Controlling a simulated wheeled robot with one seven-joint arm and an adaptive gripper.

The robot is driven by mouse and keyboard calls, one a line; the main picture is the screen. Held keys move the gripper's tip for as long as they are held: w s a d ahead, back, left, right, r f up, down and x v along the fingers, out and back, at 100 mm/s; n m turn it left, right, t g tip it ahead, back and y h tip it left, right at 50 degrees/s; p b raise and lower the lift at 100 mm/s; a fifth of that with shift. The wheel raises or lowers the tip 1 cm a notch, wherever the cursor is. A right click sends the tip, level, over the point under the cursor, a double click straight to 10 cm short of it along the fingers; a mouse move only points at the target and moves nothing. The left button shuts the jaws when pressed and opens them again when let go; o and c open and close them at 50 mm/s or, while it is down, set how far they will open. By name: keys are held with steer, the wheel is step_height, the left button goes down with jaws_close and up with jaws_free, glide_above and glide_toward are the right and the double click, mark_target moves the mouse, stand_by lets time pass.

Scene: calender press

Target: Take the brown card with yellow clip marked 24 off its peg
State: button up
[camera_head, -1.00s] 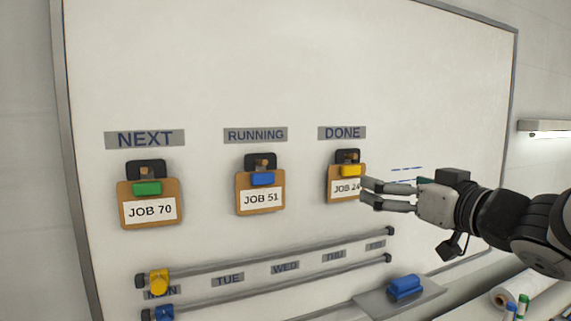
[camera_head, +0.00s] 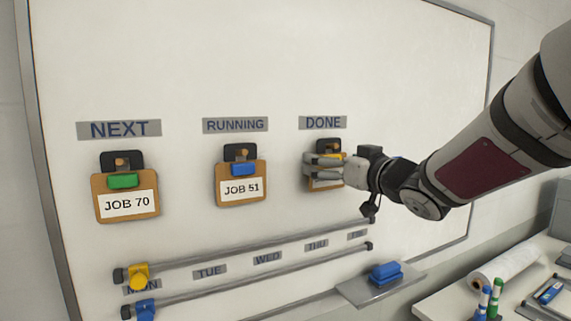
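The brown card with the yellow clip (camera_head: 337,156) hangs from its peg under the DONE label, at the right of the row on the whiteboard. My gripper (camera_head: 308,166) is in front of this card and covers most of it, including the number. The fingers point left across the card, and a small gap shows between them. Whether they touch the card or the clip is not clear. The card's black top and its peg (camera_head: 323,149) show above the fingers.
A green-clip JOB 70 card (camera_head: 127,195) and a blue-clip JOB 51 card (camera_head: 241,186) hang to the left. Two rails (camera_head: 250,249) with yellow and blue knobs run below. A shelf with a blue eraser (camera_head: 386,272) juts out at lower right.

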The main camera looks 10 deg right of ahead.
steer(key=shift+x, duration=0.8)
steer(key=shift+c, duration=0.6)
steer(key=c, duration=0.8)
steer(key=shift+r, duration=0.1)
steer(key=shift+r, duration=0.25)
steer(key=p+v, duration=0.1)
steer(key=v, duration=1.7)
